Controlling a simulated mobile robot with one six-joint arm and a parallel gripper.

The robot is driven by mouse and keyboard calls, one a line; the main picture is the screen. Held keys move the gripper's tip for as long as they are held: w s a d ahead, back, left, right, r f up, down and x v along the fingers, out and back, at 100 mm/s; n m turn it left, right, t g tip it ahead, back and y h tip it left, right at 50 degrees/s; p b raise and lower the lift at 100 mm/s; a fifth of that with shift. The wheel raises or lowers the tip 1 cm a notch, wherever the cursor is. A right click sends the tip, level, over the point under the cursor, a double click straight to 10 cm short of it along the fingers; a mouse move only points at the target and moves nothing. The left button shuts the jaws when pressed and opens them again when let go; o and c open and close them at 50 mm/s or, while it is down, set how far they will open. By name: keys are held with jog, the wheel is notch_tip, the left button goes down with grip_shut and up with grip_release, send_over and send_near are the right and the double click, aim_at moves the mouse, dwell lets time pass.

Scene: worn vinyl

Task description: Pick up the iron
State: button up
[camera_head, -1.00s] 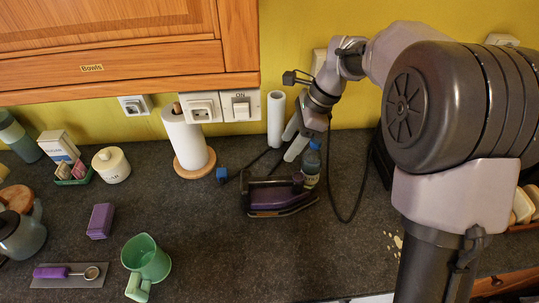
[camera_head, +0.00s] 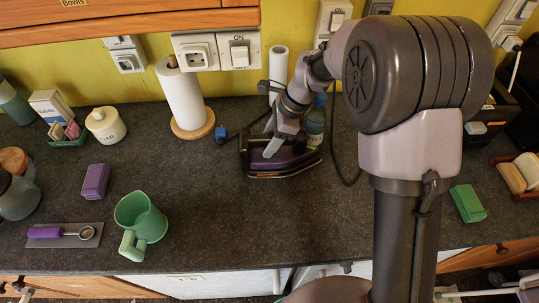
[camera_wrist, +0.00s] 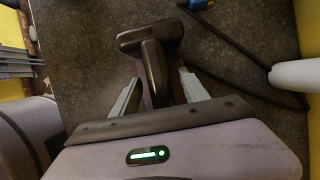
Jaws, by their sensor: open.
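The dark iron with purple sides (camera_head: 290,163) sits on the worktop below the sockets, in front of a blue-capped bottle. My gripper (camera_head: 280,140) is down at the iron's left and middle part in the head view, with one light finger showing in front of it. In the wrist view the iron's dark handle (camera_wrist: 150,37) runs between the two fingers of my gripper (camera_wrist: 159,80). The fingers stand apart, one on each side, with the handle not clamped. My gripper's own body hides the iron's lower part there.
The bottle (camera_head: 315,122) stands close behind the iron. A paper towel roll (camera_head: 183,95) and a blue plug (camera_head: 221,134) are to the left, with a dark cord around. A green mug (camera_head: 140,222) stands front left. The worktop in front of the iron is clear.

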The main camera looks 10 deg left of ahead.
jog(key=shift+f, duration=0.25)
dwell(0.4)
grip_shut()
dwell(1.3)
